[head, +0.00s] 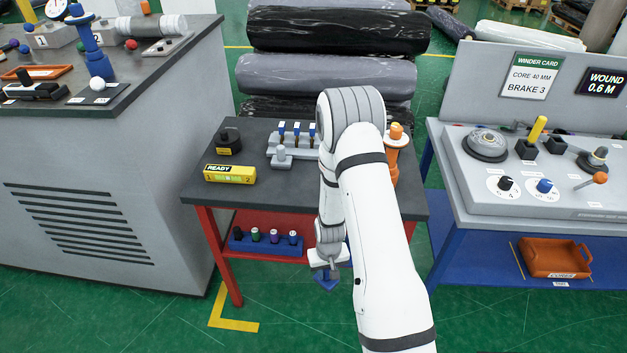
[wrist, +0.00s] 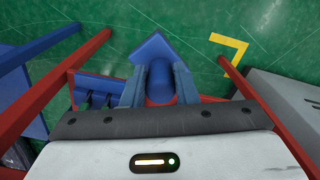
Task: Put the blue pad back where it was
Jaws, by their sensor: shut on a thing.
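The blue pad (head: 327,281) has a flat square plate and a rounded grip. My gripper (head: 324,264) is shut on it, low in front of the dark-topped table and near the height of its lower red shelf. In the wrist view the pad's plate (wrist: 156,50) points away from my gripper (wrist: 160,77), and its round grip sits between the two fingers. The plate shows against the green floor. My arm hides part of the table. I cannot tell which place the pad came from.
The dark table (head: 225,185) has red legs and carries a yellow READY box (head: 230,173), a grey fixture and an orange spool stand (head: 396,145). A blue rack (head: 265,245) with several small bottles stands on its lower shelf. A grey console (head: 540,200) stands right.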

